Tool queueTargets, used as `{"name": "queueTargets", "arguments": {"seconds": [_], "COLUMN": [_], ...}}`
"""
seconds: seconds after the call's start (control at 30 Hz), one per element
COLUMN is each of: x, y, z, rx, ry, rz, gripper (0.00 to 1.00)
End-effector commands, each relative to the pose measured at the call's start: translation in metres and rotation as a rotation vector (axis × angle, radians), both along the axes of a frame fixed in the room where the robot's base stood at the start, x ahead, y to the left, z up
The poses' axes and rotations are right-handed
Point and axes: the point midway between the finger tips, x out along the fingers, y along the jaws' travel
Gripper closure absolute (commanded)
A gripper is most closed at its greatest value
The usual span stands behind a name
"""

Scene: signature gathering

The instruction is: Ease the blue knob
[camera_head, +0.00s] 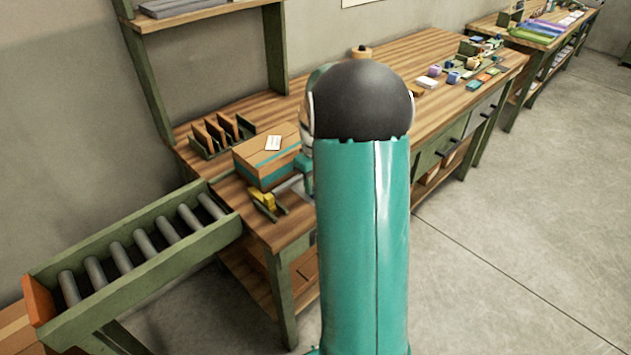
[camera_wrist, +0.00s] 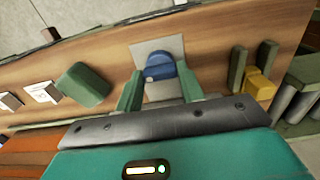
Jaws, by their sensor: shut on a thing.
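The blue knob (camera_wrist: 165,66) stands on a pale grey plate (camera_wrist: 152,46) on the wooden bench, seen in the wrist view. My gripper (camera_wrist: 160,77) has its two green fingers on either side of the knob and is shut on it. The right finger meets the knob's side; the contact on the left side is harder to make out. In the head view my own arm hides the knob and most of the gripper.
A cardboard box (camera_head: 267,155) with teal tape sits on the bench (camera_head: 395,58) close to my arm. A yellow tool (camera_head: 264,199) lies at the bench's near end, beside a roller conveyor (camera_head: 135,250). Small coloured items lie further along. The floor at right is clear.

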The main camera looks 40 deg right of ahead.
Motion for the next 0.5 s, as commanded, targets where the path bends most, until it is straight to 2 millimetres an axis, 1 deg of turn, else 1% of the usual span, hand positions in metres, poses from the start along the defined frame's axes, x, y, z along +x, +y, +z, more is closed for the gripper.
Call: {"name": "queueTargets", "arguments": {"seconds": [0.37, 0.4, 0.47, 0.5], "x": [-0.0002, -0.0002, -0.0001, -0.0001], "y": [0.0003, 0.0003, 0.0002, 0.0002], "z": [0.0007, 0.0008, 0.0007, 0.0007], "rx": [0.0, 0.0, 0.0, 0.0], "ry": [0.001, 0.001, 0.001, 0.001], "rz": [0.008, 0.008, 0.008, 0.007], "gripper": [0.85, 0.6, 0.48, 0.4]}}
